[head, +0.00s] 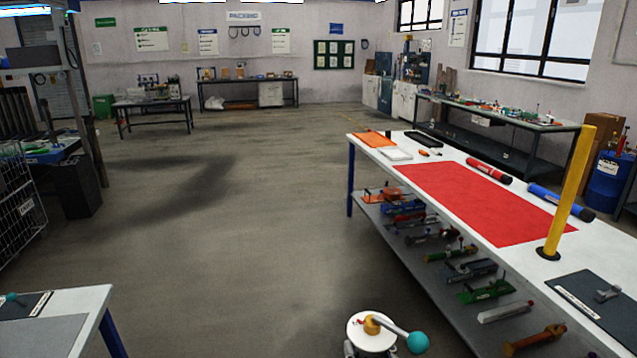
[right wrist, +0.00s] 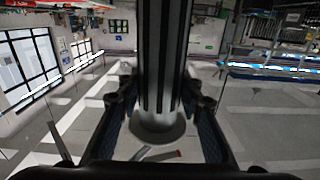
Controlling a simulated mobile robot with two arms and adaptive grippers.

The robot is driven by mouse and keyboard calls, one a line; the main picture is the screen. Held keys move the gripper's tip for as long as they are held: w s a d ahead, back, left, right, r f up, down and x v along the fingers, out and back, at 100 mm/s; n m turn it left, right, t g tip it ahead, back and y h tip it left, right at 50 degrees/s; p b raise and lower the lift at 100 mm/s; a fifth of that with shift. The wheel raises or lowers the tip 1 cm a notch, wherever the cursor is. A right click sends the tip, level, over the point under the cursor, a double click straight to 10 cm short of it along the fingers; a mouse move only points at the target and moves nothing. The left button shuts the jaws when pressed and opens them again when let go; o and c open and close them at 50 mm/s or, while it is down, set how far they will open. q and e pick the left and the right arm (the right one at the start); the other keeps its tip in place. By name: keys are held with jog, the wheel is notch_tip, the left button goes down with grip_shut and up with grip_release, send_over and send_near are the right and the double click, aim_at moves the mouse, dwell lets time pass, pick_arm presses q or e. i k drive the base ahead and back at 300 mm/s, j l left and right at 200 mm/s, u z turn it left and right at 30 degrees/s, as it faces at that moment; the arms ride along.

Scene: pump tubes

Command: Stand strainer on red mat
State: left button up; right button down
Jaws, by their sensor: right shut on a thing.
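The red mat (head: 480,195) lies flat on the white table at the right and is bare. My right gripper (head: 368,350) shows only as a sliver at the bottom edge of the head view. In the right wrist view, my right gripper (right wrist: 158,105) is shut around a dark, lengthwise ribbed tube with a pale round flange, which I take as the strainer (right wrist: 158,60). In the head view, the strainer (head: 358,330) shows from above as a white disc with a gold knob and a lever ending in a teal ball. It is over the floor, apart from the table. My left gripper is not in view.
A yellow tube (head: 568,195) stands upright on a black foot by the mat's near right corner. A red tube (head: 489,171) and a blue tube (head: 560,201) lie along the mat's far side. A dark mat (head: 605,315) is nearer. The floor left of the table is clear.

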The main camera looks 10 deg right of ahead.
aim_at(457, 194)
jog(key=i+l+z, duration=0.55)
jog(key=z, duration=0.3)
jog(key=i+z, duration=0.4)
jog(key=i+l+u, duration=0.35)
jog(key=i, duration=0.45)
jog(key=i+l+u, duration=0.4)
jog(key=i, duration=0.35)
jog(key=i+l+u, duration=0.35)
jog(key=i+l, duration=0.25)
jog(key=i, duration=0.1)
